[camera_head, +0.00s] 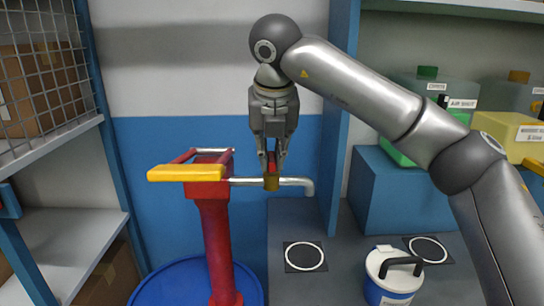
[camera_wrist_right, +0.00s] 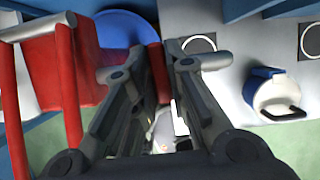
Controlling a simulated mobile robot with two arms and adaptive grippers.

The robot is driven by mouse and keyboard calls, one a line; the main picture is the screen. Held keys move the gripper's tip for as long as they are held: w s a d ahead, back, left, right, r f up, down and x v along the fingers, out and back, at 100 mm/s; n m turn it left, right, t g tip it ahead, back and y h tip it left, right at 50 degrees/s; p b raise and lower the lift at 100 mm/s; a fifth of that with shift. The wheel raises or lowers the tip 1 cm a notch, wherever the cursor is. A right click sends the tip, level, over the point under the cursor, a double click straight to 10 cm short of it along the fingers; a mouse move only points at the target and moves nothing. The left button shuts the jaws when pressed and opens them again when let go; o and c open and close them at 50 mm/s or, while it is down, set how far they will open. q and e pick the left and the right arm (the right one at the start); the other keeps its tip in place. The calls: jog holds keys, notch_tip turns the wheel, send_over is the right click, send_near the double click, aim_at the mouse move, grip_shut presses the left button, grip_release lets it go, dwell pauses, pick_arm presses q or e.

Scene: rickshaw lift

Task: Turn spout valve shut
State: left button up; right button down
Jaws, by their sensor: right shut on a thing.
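The red hand pump (camera_head: 218,235) stands upright with a yellow handle (camera_head: 186,173) at its top. A grey metal spout (camera_head: 295,182) runs right from the pump head and bends down at its end. A brass valve body (camera_head: 271,183) sits on the spout, with a red valve lever (camera_head: 271,161) above it. My right gripper (camera_head: 272,158) points down from above and is shut on the lever. In the right wrist view the red lever (camera_wrist_right: 159,72) shows between the fingers. The fingers partly hide it. My left gripper is out of view.
The pump stands at a blue drum (camera_head: 170,285). A white canister with a blue label (camera_head: 391,280) stands on the grey surface at the right, near two ringed black pads (camera_head: 305,257). Labelled containers (camera_head: 510,132) are at the right. A wire-fronted shelf (camera_head: 45,80) is at the left.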

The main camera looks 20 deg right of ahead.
jog(key=shift+r+m, duration=0.15)
jog(key=shift+m, duration=0.25)
jog(key=c, duration=1.4)
grip_release()
jog(key=shift+c, duration=0.2)
jog(key=v, duration=1.1)
jog(key=shift+s+a+r, duration=0.25)
jog(key=shift+r, duration=0.1)
jog(key=shift+r, duration=0.1)
